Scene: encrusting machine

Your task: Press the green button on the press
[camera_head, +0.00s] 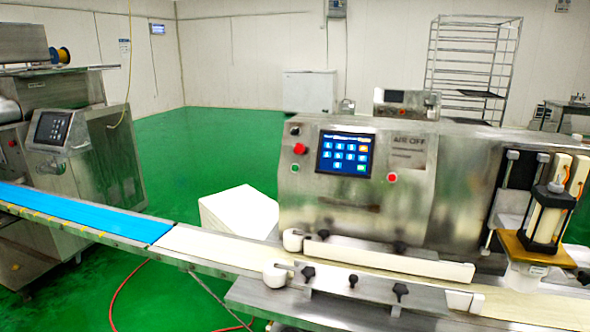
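The press is a steel machine (440,190) standing behind the conveyor, right of centre. Its front panel has a lit blue touchscreen (344,154). A red button in a pale ring (392,177) is right of the screen. Neither of my grippers is in view.
A conveyor with a blue belt (85,213) and a pale belt (215,246) crosses the front. Another steel machine (90,150) stands at left. A white box (240,212) is behind the conveyor. A rack (470,55) stands at the back. Green floor (220,140) is open mid-room.

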